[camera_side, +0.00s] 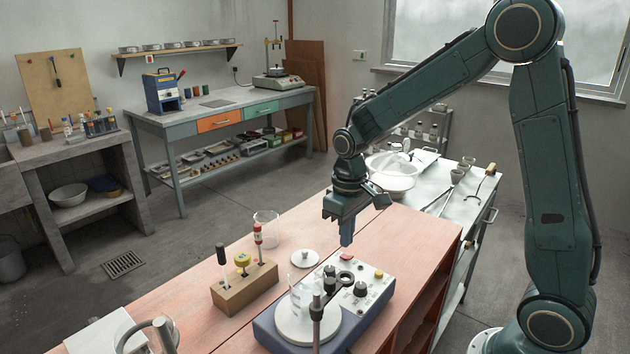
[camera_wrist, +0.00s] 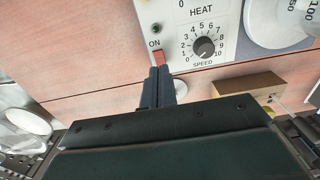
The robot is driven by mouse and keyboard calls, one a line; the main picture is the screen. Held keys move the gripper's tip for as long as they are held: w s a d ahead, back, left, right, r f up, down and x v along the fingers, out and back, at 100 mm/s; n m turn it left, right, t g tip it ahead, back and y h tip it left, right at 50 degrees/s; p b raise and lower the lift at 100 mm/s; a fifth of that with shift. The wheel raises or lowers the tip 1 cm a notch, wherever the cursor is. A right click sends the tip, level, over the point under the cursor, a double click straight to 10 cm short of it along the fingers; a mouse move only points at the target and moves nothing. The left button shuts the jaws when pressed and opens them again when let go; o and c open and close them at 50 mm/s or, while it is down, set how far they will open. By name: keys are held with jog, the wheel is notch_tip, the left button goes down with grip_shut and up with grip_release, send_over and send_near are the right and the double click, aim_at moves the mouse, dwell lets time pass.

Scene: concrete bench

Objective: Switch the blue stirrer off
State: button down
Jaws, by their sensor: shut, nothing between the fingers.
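The blue stirrer (camera_side: 375,312) stands on the red-topped bench, with a white top plate (camera_side: 296,325) bearing a glass beaker (camera_side: 305,297). Its pale control panel shows in the wrist view (camera_wrist: 222,18), with a red switch (camera_wrist: 159,57) marked ON, a dark green lamp (camera_wrist: 157,29) and a black speed knob (camera_wrist: 204,47). The red switch also shows in the side view (camera_side: 345,256). My gripper (camera_side: 346,243) is shut and empty, pointing down just above the switch. In the wrist view its fingertips (camera_wrist: 160,73) lie at the switch's near edge; I cannot tell whether they touch.
A wooden block (camera_side: 245,288) with several handled tools stands left of the stirrer. An empty glass beaker (camera_side: 266,228) and a white lid (camera_side: 304,258) are behind. A metal stand rod (camera_side: 317,318) rises at the stirrer's front. Bench right of the stirrer is clear.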

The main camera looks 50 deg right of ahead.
jog(key=shift+r, duration=2.05)
jog(key=s+a+r+t, duration=0.2)
jog(key=s+r, duration=0.3)
jog(key=s, duration=0.4)
jog(key=s+a+r+t, duration=0.1)
jog(key=s+r+t, duration=0.2)
jog(key=s, duration=0.7)
jog(key=shift+s+a+r+t, duration=0.3)
jog(key=shift+a+r, duration=0.05)
jog(key=shift+r, duration=0.6)
